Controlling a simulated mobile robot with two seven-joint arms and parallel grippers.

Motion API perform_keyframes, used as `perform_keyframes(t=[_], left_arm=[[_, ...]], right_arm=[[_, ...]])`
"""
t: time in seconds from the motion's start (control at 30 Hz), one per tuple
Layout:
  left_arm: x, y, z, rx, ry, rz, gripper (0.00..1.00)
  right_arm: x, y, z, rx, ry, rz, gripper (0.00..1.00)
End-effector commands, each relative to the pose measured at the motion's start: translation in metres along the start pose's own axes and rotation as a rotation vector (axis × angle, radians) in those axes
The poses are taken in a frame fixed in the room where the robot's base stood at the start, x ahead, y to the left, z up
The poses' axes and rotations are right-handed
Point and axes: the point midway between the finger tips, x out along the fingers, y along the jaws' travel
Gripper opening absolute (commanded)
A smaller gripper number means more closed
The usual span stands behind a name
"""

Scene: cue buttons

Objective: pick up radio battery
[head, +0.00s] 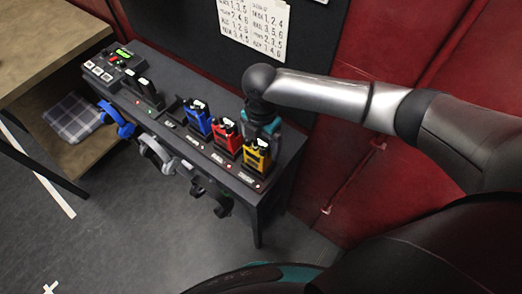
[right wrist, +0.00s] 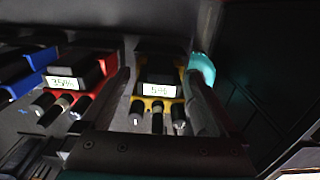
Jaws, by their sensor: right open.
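A yellow-and-black radio unit (head: 256,158) stands in the rightmost slot of a dark bench. In the right wrist view this yellow unit (right wrist: 159,90) has a small lit display reading about 5%. A red unit (head: 226,138) with its own lit percentage display stands to its left, and it also shows in the right wrist view (right wrist: 66,83). A blue unit (head: 197,120) stands further left. My right gripper (right wrist: 160,108) is open, with its fingers on either side of the yellow unit; contact cannot be told. Which part is the battery is unclear. My left gripper is out of view.
The bench (head: 262,190) also holds a black panel (head: 110,66) with lit buttons at its left end. Blue and grey headsets (head: 155,153) hang on its front edge. A wooden shelf (head: 55,45) stands left. A paper number list (head: 254,22) hangs behind. Floor in front is clear.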

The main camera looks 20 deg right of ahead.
Motion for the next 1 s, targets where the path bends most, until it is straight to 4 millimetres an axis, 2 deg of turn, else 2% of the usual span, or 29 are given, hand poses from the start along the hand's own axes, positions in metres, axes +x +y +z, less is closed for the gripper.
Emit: perform_keyframes(t=[0.1, 0.9, 0.93, 1.0], left_arm=[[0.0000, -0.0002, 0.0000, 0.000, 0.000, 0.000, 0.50], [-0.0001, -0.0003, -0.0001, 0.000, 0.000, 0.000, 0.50], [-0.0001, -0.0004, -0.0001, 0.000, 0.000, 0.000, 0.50], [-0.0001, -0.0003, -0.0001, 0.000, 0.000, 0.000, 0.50]], right_arm=[[-0.0002, 0.0000, -0.0002, 0.000, 0.000, 0.000, 0.94], [-0.0007, 0.0001, 0.0002, 0.001, 0.000, 0.000, 0.04], [-0.0007, 0.0001, 0.0002, 0.001, 0.000, 0.000, 0.01], [-0.0010, 0.0003, 0.0002, 0.001, 0.000, 0.001, 0.00]])
